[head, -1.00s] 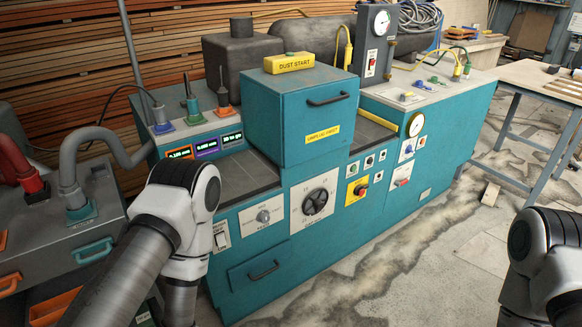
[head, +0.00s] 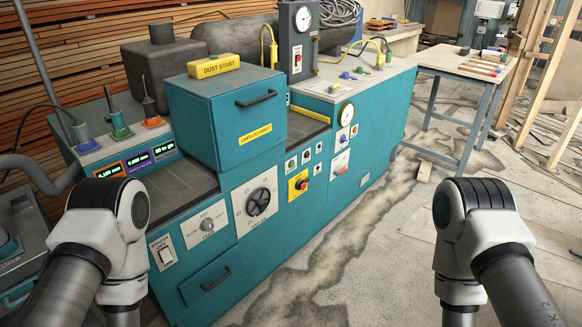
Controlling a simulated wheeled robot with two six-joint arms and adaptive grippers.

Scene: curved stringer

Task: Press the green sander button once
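The teal sander (head: 231,178) stands at the left and middle. Small green controls show on its front panel (head: 291,164), above a yellow plate with a red knob (head: 298,186). Another green control (head: 357,70) is on the top panel at the back right. Labels are too small to read, so I cannot tell which is the sander button. A yellow box marked DUST START (head: 214,66) sits on the teal hood. My two arms show at the lower left and lower right. Neither gripper is in view.
A work table (head: 465,64) with tools stands at the back right, with timber frames beside it. A grey cabinet (head: 25,240) with hoses is at the left. The concrete floor (head: 370,265) between my arms and right of the sander is open.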

